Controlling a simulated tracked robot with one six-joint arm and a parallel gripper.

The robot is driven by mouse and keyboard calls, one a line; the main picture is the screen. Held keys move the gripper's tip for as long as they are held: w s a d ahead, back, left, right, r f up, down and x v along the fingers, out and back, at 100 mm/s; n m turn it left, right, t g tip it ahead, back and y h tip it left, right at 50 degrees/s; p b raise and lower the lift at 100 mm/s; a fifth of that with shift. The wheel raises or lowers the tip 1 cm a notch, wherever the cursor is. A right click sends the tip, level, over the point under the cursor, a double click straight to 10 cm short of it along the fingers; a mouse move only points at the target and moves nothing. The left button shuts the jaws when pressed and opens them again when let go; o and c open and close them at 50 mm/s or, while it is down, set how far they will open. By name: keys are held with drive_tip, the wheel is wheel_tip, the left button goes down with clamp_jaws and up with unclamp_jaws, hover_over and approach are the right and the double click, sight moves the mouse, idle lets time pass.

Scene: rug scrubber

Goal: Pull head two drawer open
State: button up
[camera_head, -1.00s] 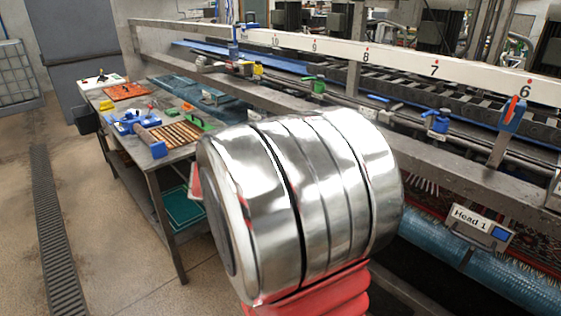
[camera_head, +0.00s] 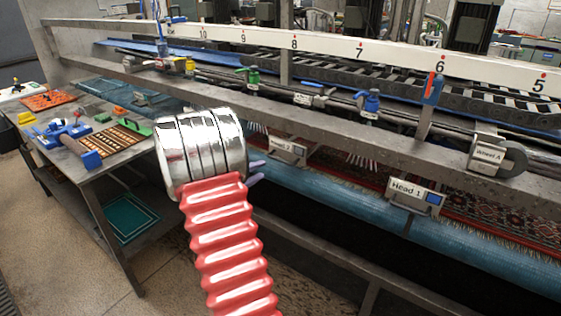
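A Head 1 plate (camera_head: 414,194) with a blue square hangs from the machine's front beam at right. A similar small plate (camera_head: 288,148) hangs farther left; its writing is too small to read, so I cannot tell whether it is the head two drawer. My gripper (camera_head: 257,172) is mostly hidden behind my shiny metal wrist and red ribbed sleeve. Two pale fingertips stick out to the right with a gap between them, so it looks open and empty. They appear just below and left of the unread plate; I cannot judge the depth between them.
A metal workbench (camera_head: 68,178) with tools and trays stands at left. The front beam (camera_head: 350,125) crosses the view, with a Wheel A block (camera_head: 488,154) on it. A lower rail (camera_head: 312,248) runs below the blue roller (camera_head: 350,197). Floor at lower left is clear.

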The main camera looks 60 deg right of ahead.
sight(281, 160)
drive_tip(key=x, duration=1.3)
drive_tip(key=shift+s+d, duration=0.1)
drive_tip(key=shift+d, duration=0.25)
drive_tip(key=shift+c, duration=0.4)
drive_tip(key=shift+f, duration=0.1)
clamp_jaws()
